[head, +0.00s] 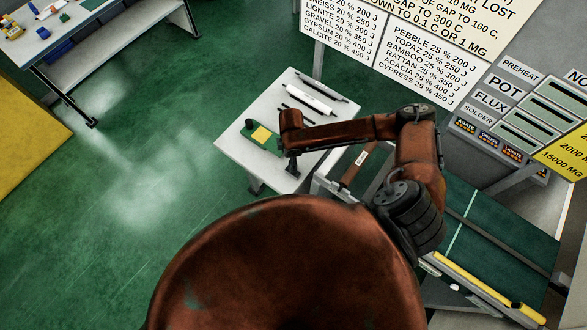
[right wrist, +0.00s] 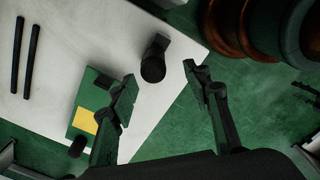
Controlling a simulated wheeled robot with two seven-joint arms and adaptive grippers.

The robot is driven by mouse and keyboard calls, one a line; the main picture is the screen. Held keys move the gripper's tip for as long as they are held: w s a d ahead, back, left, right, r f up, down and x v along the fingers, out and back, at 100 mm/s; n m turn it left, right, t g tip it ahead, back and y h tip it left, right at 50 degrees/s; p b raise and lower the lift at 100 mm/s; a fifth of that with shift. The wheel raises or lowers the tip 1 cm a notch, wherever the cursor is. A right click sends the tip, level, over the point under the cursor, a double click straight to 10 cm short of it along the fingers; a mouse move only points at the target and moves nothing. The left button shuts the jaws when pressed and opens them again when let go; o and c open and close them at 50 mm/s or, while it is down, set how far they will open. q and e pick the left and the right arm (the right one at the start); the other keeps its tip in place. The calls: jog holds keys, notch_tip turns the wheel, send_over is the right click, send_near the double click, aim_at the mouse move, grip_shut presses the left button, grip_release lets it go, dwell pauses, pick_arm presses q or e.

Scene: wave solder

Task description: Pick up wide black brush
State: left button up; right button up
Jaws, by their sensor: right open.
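A black upright handle on a wider dark block (right wrist: 153,60) stands on the white table in the right wrist view; it looks like the wide black brush, though no bristles show. My right gripper (right wrist: 161,76) is open and empty, its fingertips on either side of the handle's near end in that view. I cannot tell the height gap between them. My left gripper is not in view.
A green board with a yellow patch (head: 261,134) lies close beside the gripper; it also shows in the right wrist view (right wrist: 90,107). Thin black sticks (right wrist: 23,58) and a long white item (head: 308,97) lie farther along the white table (head: 235,148).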

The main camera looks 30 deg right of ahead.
jog(key=f, duration=0.2)
jog(key=f+p, duration=0.1)
jog(key=f, duration=0.2)
jog(key=shift+w+d+f, duration=0.3)
jog(key=shift+d+f, duration=0.05)
jog(key=shift+c, duration=0.4)
grip_shut()
